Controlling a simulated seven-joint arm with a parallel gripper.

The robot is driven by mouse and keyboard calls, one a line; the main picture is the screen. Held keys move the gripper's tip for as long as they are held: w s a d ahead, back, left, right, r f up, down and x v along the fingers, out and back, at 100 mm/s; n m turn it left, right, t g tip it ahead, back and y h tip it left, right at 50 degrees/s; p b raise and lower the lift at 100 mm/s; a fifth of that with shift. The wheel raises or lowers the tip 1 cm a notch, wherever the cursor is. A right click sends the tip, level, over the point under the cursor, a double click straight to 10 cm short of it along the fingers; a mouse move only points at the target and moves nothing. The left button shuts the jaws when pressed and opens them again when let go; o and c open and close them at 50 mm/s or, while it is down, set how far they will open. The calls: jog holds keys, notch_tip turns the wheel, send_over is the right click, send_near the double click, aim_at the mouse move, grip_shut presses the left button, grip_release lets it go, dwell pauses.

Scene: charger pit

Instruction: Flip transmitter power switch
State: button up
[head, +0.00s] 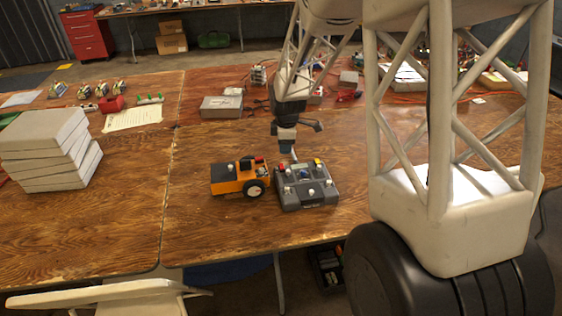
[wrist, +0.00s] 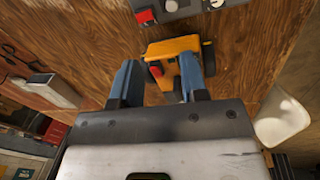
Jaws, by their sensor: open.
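The transmitter (head: 305,192) is a grey box with small knobs, a red part and a yellow part on top. It lies on the wooden table, right beside an orange toy vehicle (head: 236,180) with dark wheels. My gripper (head: 297,128) is above and behind the transmitter in the head view, apart from it. In the wrist view my gripper (wrist: 158,82) has its two blue fingers spread with nothing held; the orange vehicle (wrist: 178,50) shows beyond and between them. Only part of the transmitter (wrist: 180,8) shows at the top edge there. I cannot tell which way its power switch is set.
A stack of white boxes (head: 48,150) stands on the left table (head: 120,215). Grey boxes (head: 222,106), papers (head: 132,117) and small parts lie farther back. A white chair (head: 110,298) is at the front left. The table around the transmitter's front is clear.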

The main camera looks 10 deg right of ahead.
jog(key=n, duration=0.2)
send_near(282, 166)
jog(key=shift+w+f, duration=0.1)
jog(key=shift+w, duration=0.05)
jog(key=shift+f, duration=0.1)
jog(key=shift+w+f, duration=0.2)
jog(key=shift+f, duration=1.7)
jog(key=shift+w+f, duration=0.25)
jog(key=shift+f, duration=1.6)
